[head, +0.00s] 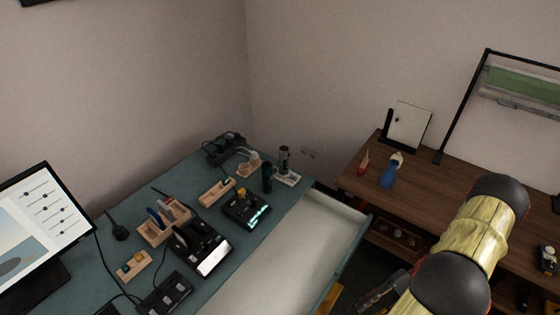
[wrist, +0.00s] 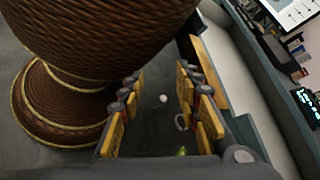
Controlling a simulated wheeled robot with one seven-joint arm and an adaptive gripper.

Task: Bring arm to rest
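My arm (head: 474,232) reaches in from the lower right of the head view, bent, with yellow sleeve and black joints. My gripper (head: 383,293) shows as a dark shape beside the open drawer's right side, partly hidden by the arm. In the wrist view my gripper (wrist: 160,100) has its two yellow-padded fingers apart with nothing held between them. It points down towards the dark floor. A large brown woven object (wrist: 90,50) with a round base fills the left of the wrist view, close beside the left finger.
A white drawer (head: 290,255) stands open from the teal desk (head: 145,192), which bears several wooden holders, devices and a monitor (head: 45,225). A brown wooden table (head: 447,180) stands behind my arm. Small items, including a white one (wrist: 163,98), lie below my gripper.

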